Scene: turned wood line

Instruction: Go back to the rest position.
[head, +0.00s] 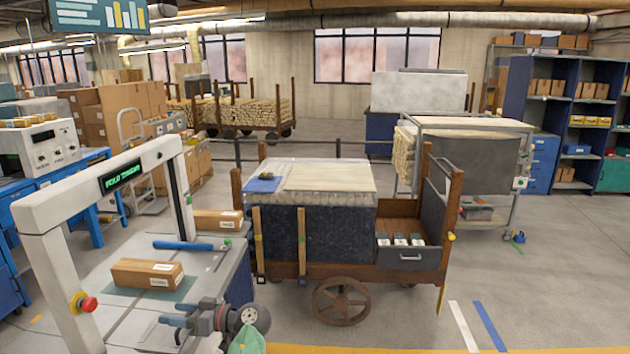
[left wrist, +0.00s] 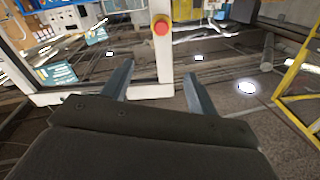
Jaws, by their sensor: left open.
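My left gripper (head: 168,313) shows low in the head view, beside the front of the grey-topped bench (head: 205,285). Its jaws point left and are apart, with nothing seen between them. In the left wrist view my left gripper (left wrist: 157,82) shows two separate fingers with an empty gap. Beyond them stand the white frame (left wrist: 165,60) and its red button (left wrist: 160,25). My right gripper is in neither view.
A cardboard box (head: 147,273) lies on the bench under the white scanner arch (head: 50,240), close behind the gripper. A blue-handled tool (head: 185,245) and another box (head: 217,220) lie farther back. A wooden cart (head: 400,277) stands to the right.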

